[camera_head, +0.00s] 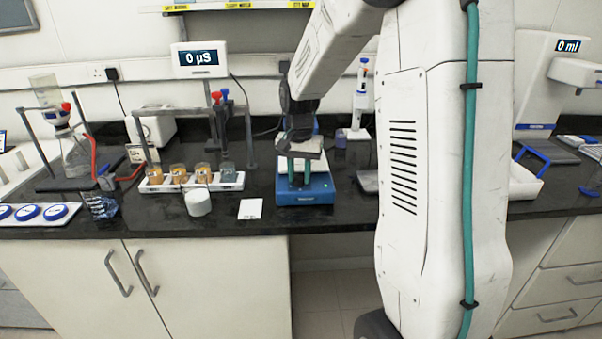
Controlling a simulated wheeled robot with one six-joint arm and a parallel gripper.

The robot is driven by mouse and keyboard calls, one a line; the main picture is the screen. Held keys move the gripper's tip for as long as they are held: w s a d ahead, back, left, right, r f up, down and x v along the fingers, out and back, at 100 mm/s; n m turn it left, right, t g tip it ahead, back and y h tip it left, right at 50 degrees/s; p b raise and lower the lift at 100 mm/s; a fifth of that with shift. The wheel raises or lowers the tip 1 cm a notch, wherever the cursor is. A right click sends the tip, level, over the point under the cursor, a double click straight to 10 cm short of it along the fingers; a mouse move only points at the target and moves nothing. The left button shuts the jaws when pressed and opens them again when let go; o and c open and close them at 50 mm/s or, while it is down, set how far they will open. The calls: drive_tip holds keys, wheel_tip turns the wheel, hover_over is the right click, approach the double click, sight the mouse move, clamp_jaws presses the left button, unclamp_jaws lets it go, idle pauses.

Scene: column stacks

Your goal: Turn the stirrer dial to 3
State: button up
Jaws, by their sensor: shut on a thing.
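The stirrer (322,193) is a low blue unit with a pale top. It stands near the front edge of the black bench, in the middle of the view. My gripper (299,184) points down at the front of the stirrer, its two teal fingers against the blue body. It is shut on the stirrer's dial, which is too small and too covered by the fingers to make out. The dial's setting cannot be read. My gripper and wrist also cover much of the stirrer's top.
Left of the stirrer are a white card (250,209), a white round tub (198,203) and a white rack (230,186) holding several small beakers. A dark flat pad (368,182) lies to the right. My arm hides the bench further right. A white tray (524,183) stands beyond it.

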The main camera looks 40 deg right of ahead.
drive_tip(key=m, duration=0.5)
drive_tip(key=shift+d+m, duration=0.15)
drive_tip(key=shift+m, duration=0.15)
drive_tip(key=m, duration=1)
drive_tip(key=shift+m, duration=0.4)
drive_tip(key=shift+s+f+m, duration=0.1)
drive_tip(key=shift+m, duration=2.2)
drive_tip(key=o, duration=0.7)
